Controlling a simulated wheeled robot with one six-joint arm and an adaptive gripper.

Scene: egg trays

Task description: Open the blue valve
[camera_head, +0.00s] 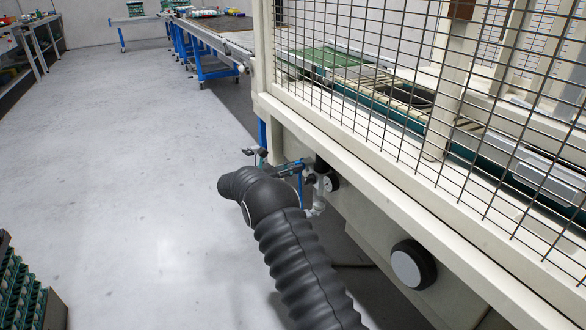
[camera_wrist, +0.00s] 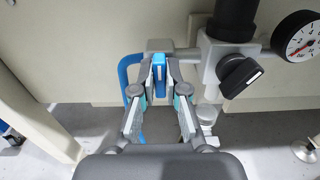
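The blue valve handle (camera_wrist: 159,76) shows in the upper middle of the wrist view, on a grey fitting (camera_wrist: 160,46) along a cream machine panel. My gripper (camera_wrist: 160,68) reaches toward it with one finger on each side. The fingertips lie close against or very near the handle's sides; I cannot tell whether they touch. In the head view my gripper (camera_head: 304,164) is at the machine's side, small beside the pipe fittings, and the handle cannot be made out there.
A black knob (camera_wrist: 239,73) and a pressure gauge (camera_wrist: 298,36) sit just right of the handle. A blue hose (camera_wrist: 127,78) loops at its left. A mesh guard (camera_head: 400,85) stands above the frame.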

